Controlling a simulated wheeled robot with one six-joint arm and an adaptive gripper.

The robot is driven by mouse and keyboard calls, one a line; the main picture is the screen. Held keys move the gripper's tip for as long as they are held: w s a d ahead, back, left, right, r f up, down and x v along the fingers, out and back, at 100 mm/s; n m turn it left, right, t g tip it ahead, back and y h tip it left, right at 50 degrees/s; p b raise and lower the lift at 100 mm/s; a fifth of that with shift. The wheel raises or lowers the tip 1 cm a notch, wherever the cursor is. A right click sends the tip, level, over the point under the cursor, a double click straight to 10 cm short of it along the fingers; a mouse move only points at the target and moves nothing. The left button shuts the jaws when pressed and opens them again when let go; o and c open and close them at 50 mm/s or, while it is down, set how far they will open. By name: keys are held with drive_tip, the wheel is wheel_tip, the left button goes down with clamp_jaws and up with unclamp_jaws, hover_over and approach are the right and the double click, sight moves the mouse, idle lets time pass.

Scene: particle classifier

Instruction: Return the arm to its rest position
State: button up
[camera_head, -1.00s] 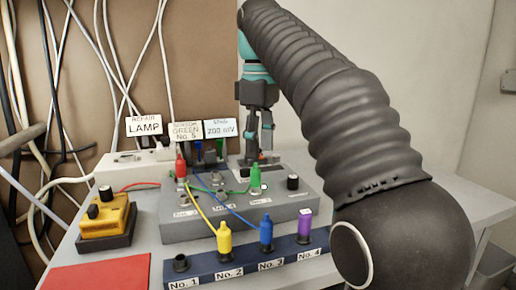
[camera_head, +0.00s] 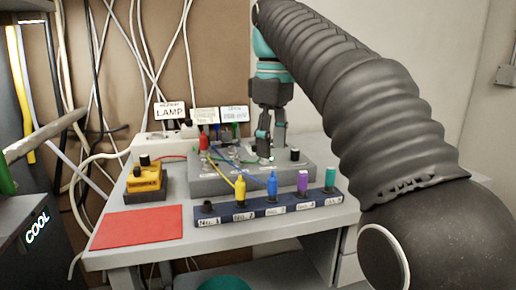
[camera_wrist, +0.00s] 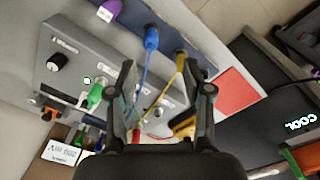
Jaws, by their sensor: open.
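My gripper (camera_head: 271,143) hangs from my black-sleeved arm, fingers down, above the grey control box (camera_head: 212,186) at its right part. In the wrist view the two fingers (camera_wrist: 160,92) are spread apart, with nothing held between them. Beyond them show the grey box (camera_wrist: 75,62), a green plug (camera_wrist: 95,96), a blue plug (camera_wrist: 151,38) and a yellow plug (camera_wrist: 181,62). Whether the fingertips touch the box cannot be told.
A blue rack (camera_head: 226,213) with several coloured plugs lies along the table front. A yellow device (camera_head: 144,180), a red mat (camera_head: 136,227) and label cards (camera_head: 170,109) are nearby. A dark bin marked COOL (camera_head: 38,238) stands at left. Cables hang behind.

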drive_tip(key=s+d+f+m+t, duration=0.2)
drive_tip(key=s+d+f+m, duration=0.3)
drive_tip(key=s+f, duration=0.5)
drive_tip(key=s+d+f+m+t, duration=0.3)
drive_tip(key=s+d+f+m, duration=0.3)
drive_tip(key=f, duration=1)
drive_tip(key=s+d, duration=0.2)
drive_tip(key=s, duration=0.2)
drive_tip(key=shift+s, duration=0.1)
drive_tip(key=shift+c, duration=0.7)
